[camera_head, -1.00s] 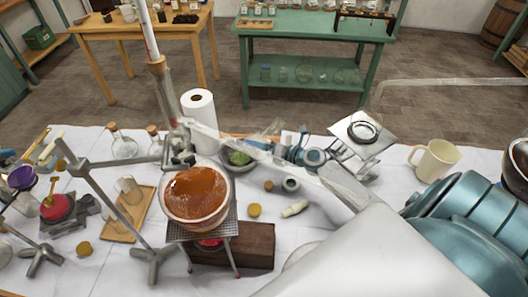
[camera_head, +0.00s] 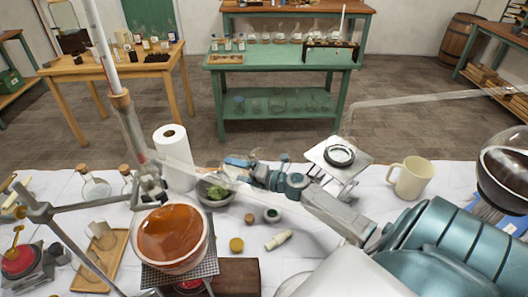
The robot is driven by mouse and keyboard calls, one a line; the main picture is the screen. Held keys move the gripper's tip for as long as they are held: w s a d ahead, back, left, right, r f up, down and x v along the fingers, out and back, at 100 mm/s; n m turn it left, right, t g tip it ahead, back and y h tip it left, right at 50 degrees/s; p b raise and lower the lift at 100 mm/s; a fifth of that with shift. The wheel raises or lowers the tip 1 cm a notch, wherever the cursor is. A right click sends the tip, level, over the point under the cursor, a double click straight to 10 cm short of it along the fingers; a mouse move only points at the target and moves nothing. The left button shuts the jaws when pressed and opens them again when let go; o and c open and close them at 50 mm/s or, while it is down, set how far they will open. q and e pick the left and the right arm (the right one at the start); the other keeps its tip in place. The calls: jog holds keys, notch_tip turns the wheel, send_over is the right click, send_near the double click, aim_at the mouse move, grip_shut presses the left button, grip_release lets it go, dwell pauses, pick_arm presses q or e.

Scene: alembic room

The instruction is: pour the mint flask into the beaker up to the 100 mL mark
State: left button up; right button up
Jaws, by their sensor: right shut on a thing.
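My right gripper (camera_head: 243,164) is at the end of the teal and grey arm from the right. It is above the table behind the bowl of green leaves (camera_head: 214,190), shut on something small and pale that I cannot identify. Clear glass crosses in front of the arm. Two corked glass flasks (camera_head: 95,187) stand at the left; I cannot tell whether either is the mint flask. A pale glass vessel (camera_head: 103,236) stands on a small wooden tray (camera_head: 85,279); I see no marks on it and cannot tell whether it is the beaker. My left gripper is not in view.
A glass bowl of orange-brown liquid (camera_head: 172,234) sits on a gauze stand, with metal stands to its left. A dark-filled round flask (camera_head: 505,170) is at right.

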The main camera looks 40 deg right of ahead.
jog(key=shift+d+r+m+t, duration=0.15)
jog(key=shift+r+m+t, duration=0.25)
jog(key=shift+r+m, duration=0.5)
dwell(3.3)
jog(key=shift+p, duration=0.35)
dwell(1.1)
